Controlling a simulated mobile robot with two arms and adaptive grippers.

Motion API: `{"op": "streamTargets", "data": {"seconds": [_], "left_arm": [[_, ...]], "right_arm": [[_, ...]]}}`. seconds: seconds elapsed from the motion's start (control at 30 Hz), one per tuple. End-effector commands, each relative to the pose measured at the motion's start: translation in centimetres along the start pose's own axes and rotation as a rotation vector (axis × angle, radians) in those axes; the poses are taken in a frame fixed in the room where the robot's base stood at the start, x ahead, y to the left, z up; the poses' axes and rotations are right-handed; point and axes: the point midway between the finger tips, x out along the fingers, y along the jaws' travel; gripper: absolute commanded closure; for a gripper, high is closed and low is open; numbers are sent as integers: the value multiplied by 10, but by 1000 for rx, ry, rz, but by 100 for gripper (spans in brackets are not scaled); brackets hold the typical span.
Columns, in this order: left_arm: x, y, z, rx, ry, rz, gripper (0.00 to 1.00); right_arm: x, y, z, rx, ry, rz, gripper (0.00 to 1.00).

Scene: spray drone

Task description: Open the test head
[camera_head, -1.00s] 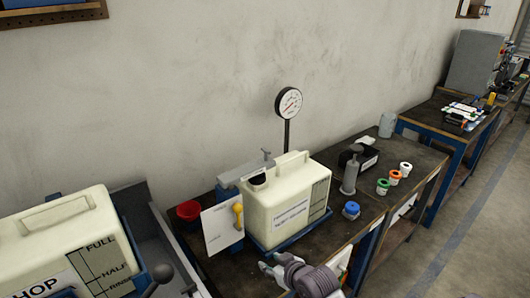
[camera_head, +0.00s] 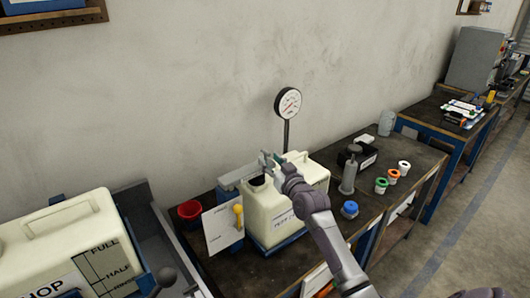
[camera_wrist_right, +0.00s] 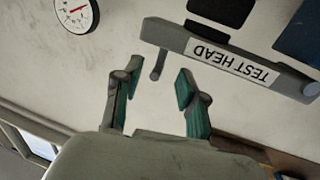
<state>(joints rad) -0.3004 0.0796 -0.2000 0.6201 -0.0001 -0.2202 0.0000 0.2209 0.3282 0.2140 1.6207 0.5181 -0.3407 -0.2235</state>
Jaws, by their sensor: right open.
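The test head (camera_head: 238,174) is a grey bar beside the top of the cream tank (camera_head: 268,217). In the right wrist view the test head (camera_wrist_right: 236,64) carries a "TEST HEAD" label and has a short grey lever (camera_wrist_right: 159,64) at one end. My right gripper (camera_head: 269,160) is over the tank at the lever end of the bar. In the wrist view its two green-padded fingers (camera_wrist_right: 155,88) are apart, with the lever near the gap between their tips. My arm hides part of the tank. My left gripper is out of view.
A round gauge (camera_head: 288,103) stands on a post behind the tank. A white card (camera_head: 222,229) with a yellow handle (camera_head: 239,215) is at its left. A blue-lidded jar (camera_head: 349,210) and a grey pump (camera_head: 349,172) stand to the right. A red bowl (camera_head: 188,210) is at left.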

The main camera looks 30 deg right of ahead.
Motion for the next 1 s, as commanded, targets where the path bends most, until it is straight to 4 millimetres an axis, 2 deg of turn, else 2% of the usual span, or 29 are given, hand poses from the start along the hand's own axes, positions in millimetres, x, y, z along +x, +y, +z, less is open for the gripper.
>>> {"op": "streamTargets", "data": {"seconds": [0.1, 0.23, 0.4, 0.67, 0.9, 1.0], "left_arm": [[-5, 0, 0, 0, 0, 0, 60], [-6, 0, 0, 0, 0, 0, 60], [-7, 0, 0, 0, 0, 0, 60], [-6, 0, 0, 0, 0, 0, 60], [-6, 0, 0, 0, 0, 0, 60], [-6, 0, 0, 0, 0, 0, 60]], "right_arm": [[21, 1, -1, -1, -1, 1, 59], [35, 0, 0, -2, -1, 0, 59], [42, 0, 0, -2, 0, 1, 59], [43, 0, 0, -2, 0, 0, 59], [42, 0, 1, -2, -1, 0, 99], [42, 0, 1, -2, -1, 0, 100]]}}
